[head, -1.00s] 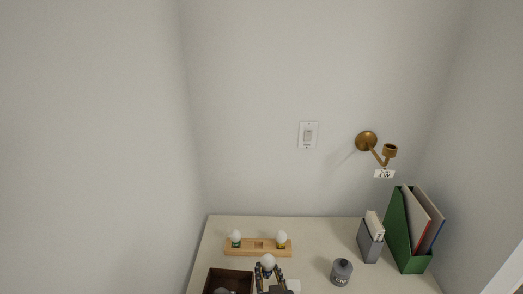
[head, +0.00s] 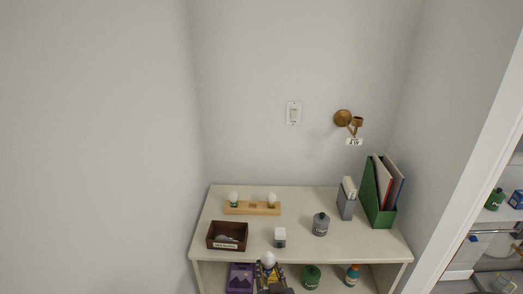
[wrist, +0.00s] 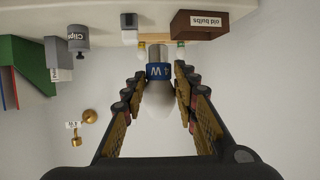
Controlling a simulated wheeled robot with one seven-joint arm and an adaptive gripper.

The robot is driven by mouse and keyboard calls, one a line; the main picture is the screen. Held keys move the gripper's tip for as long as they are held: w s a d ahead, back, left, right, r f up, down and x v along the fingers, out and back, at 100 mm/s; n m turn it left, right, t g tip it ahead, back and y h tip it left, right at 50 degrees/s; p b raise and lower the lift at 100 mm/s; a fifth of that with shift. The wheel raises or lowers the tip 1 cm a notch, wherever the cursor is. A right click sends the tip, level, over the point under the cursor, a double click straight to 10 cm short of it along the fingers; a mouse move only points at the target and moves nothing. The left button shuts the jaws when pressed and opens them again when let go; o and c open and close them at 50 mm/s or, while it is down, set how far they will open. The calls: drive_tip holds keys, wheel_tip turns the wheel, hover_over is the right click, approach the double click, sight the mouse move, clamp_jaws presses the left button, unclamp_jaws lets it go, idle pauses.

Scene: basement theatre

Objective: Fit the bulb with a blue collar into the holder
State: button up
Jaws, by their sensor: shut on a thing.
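My gripper (head: 270,278) is shut on a white bulb (head: 268,258) in front of the shelf unit. In the wrist view my gripper (wrist: 160,72) has its fingers on both sides of the bulb (wrist: 160,98). The bulb's blue collar (wrist: 158,71) reads "4 W", and its metal base points away from my palm. The brass holder (head: 357,122) is a cup on a wall arm at the right, above a small "4 W" tag (head: 354,142). The holder looks empty. It also shows in the wrist view (wrist: 76,142), at lower left, apart from the bulb.
A wooden rack (head: 243,208) holds two bulbs, with green and yellow collars. An "old bulbs" box (head: 213,236), a small white-topped block (head: 280,238), a grey jar (head: 320,225) and a green file holder (head: 378,205) share the shelf top.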

drive_tip(key=w+f+n+y, duration=0.1)
drive_tip(key=w+f, duration=0.1)
drive_tip(key=w, duration=0.3)
drive_tip(key=d+f+m+h, duration=0.2)
drive_tip(key=d+f, duration=1.1)
drive_tip(key=d, duration=0.4)
drive_tip(key=shift+s+f+h, duration=0.3)
drive_tip(key=shift+s, duration=0.05)
